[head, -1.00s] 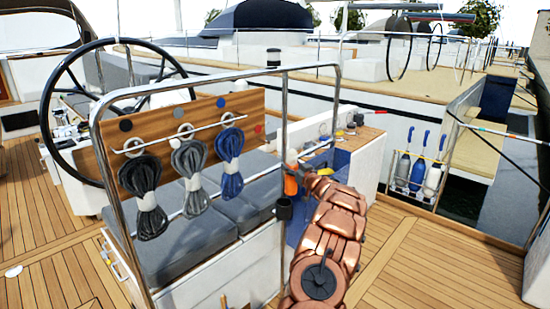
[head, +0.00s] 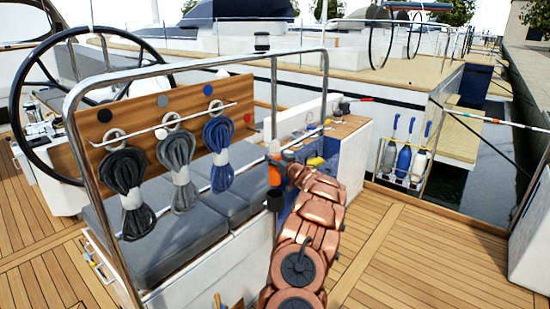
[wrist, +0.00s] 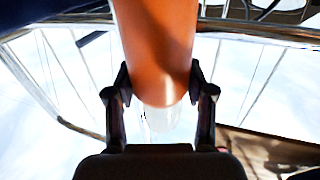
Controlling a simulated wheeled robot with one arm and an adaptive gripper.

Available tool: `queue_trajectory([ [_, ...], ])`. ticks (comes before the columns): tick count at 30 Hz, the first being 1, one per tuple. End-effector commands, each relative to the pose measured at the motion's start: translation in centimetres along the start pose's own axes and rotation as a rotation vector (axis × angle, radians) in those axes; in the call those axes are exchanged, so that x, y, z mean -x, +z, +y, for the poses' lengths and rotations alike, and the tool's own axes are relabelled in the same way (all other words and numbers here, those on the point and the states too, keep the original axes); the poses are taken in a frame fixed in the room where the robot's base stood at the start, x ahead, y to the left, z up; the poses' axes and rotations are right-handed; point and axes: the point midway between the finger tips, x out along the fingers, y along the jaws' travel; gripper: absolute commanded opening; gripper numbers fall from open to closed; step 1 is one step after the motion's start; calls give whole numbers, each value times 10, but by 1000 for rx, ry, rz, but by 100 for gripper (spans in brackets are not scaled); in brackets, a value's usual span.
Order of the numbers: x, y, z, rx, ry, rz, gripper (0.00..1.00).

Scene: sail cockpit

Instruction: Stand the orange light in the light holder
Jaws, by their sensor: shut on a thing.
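The orange light (head: 274,174) is upright or nearly so above the black cup-shaped light holder (head: 275,200) on the steel rail. A small gap seems to separate them, but I cannot tell whether they line up in depth. My gripper (head: 280,158) is shut on the light near its upper end. In the wrist view, the two black fingers of my gripper (wrist: 160,82) press on both sides of the orange body (wrist: 158,45), close to the clear lens (wrist: 161,122). The light's far end is out of that view.
The steel rail frame (head: 195,66) stands close left of my arm. Coiled ropes (head: 125,190) hang from the wooden board (head: 160,112). A counter (head: 352,124) with small items is behind my gripper. Bottles (head: 404,157) stand in a rack at right. The right deck (head: 420,245) is clear.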

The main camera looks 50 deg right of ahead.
Motion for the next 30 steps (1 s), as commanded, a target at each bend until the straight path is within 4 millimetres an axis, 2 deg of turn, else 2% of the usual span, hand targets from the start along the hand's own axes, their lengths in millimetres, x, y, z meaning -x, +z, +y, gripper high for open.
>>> queue_trajectory([
  [30, 0, 65, 0, 0, -2, 0, 0],
])
